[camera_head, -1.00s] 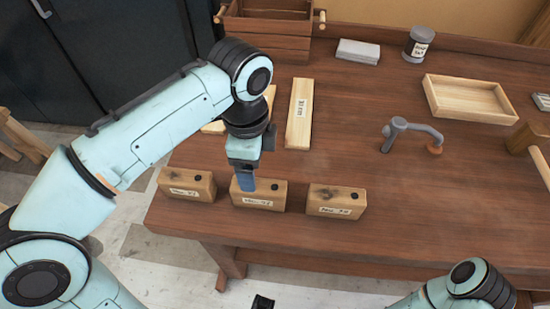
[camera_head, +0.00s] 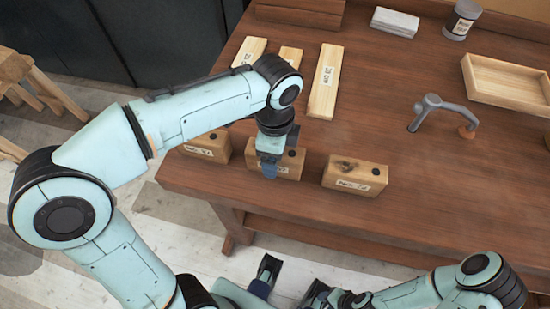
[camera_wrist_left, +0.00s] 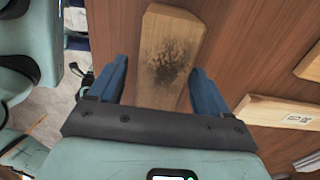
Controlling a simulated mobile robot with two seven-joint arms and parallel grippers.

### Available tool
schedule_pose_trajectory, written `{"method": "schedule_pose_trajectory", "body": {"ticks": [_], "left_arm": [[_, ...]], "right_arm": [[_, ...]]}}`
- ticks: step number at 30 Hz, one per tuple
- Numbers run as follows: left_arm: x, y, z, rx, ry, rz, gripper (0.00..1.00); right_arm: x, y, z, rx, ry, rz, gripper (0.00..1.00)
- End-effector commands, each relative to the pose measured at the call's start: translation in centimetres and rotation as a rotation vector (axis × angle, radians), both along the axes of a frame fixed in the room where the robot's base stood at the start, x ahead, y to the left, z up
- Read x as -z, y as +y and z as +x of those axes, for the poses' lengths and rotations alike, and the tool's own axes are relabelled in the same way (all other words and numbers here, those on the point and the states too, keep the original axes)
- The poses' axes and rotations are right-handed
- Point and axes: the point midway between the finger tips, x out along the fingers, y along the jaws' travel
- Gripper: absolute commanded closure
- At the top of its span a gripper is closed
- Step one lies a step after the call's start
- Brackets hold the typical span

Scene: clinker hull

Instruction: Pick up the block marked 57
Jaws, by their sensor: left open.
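Three wooden blocks with white number labels stand in a row along the table's front edge: a left block (camera_head: 208,146), a middle block (camera_head: 291,163) and a right block (camera_head: 355,175). The labels are too small to read surely; the middle one is partly hidden by my gripper. My left gripper (camera_head: 268,166) is at the middle block, its fingers pointing down. In the wrist view, my open left gripper (camera_wrist_left: 158,88) has a finger on either side of a block with a dark stain (camera_wrist_left: 164,58), with gaps beside it. My right gripper (camera_head: 290,280) is open and empty, low in front of the table.
Labelled boards (camera_head: 326,82) lie behind the blocks. A grey bent handle (camera_head: 440,104), a shallow wooden tray (camera_head: 507,84), a pale grey block (camera_head: 395,22) and a labelled jar (camera_head: 462,18) stand farther back. The table right of the blocks is clear.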

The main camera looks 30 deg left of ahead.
Motion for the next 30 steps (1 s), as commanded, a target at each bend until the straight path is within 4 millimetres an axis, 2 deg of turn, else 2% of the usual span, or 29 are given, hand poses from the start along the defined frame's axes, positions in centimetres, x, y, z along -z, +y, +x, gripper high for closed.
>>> {"method": "schedule_pose_trajectory", "body": {"ticks": [1, 4, 11, 12, 14, 18, 26, 30], "left_arm": [[0.87, 0.04, -0.05, 0.0, 0.002, 0.001, 0.22], [1.61, 0.04, -0.03, 0.0, 0.001, 0.001, 0.22], [1.72, 0.03, 0.0, -0.001, -0.001, 0.0, 0.22], [1.72, 0.03, 0.0, -0.001, -0.001, 0.0, 0.26], [1.71, 0.03, -0.01, -0.001, -0.001, 0.0, 0.45], [1.7, 0.03, -0.01, 0.0, -0.001, 0.0, 0.91], [1.57, 0.01, 0.01, 0.0, -0.002, -0.001, 0.91], [0.87, 0.0, 0.03, 0.0, -0.003, -0.001, 0.91]], "right_arm": [[0.26, 0.0, 0.07, 0.0, -0.003, 0.0, 0.57], [0.36, 0.0, 0.15, 0.001, -0.006, -0.001, 0.57], [0.31, 0.02, 0.17, 0.001, -0.006, 0.0, 0.57], [0.31, 0.02, 0.17, 0.001, -0.006, 0.0, 0.57], [0.31, 0.03, 0.16, 0.001, -0.006, 0.0, 0.57], [0.32, 0.02, 0.15, 0.001, -0.006, 0.0, 0.57], [0.31, 0.03, 0.13, 0.001, -0.005, 0.0, 0.57], [0.14, 0.03, 0.09, 0.0, -0.003, 0.0, 0.57]]}}
